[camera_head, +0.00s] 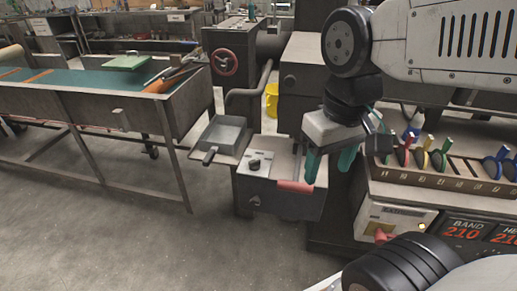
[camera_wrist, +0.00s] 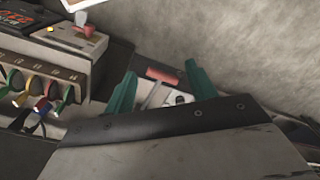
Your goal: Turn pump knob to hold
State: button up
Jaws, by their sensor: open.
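A grey pump box (camera_head: 283,201) stands low in the middle of the head view. A black knob (camera_head: 254,164) sits on its top plate, with a red-gripped lever (camera_head: 295,187) at the right. My gripper (camera_head: 329,165) has teal fingers, open and empty, above and right of the box, apart from the knob. In the wrist view the lever's red grip (camera_wrist: 164,76) shows between the fingers of my gripper (camera_wrist: 160,72), with the knob (camera_wrist: 181,99) just below it. The knob's setting mark is too small to read.
A small tray (camera_head: 222,134) is behind the pump box. A long table (camera_head: 95,85) is at left. The floor between is clear.

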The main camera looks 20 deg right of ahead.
jog(key=w+f+g, duration=0.2)
jog(key=w+f, duration=0.3)
jog(key=w, duration=0.6)
jog(key=t, duration=0.1)
send_over(254, 160)
jog(key=shift+n, duration=0.4)
notch_tip(254, 160, down, 8)
jog(key=shift+s, duration=0.15)
notch_tip(254, 160, down, 6)
jog(key=shift+r, duration=0.1)
jog(key=shift+f, duration=0.8)
jog(key=c, duration=1)
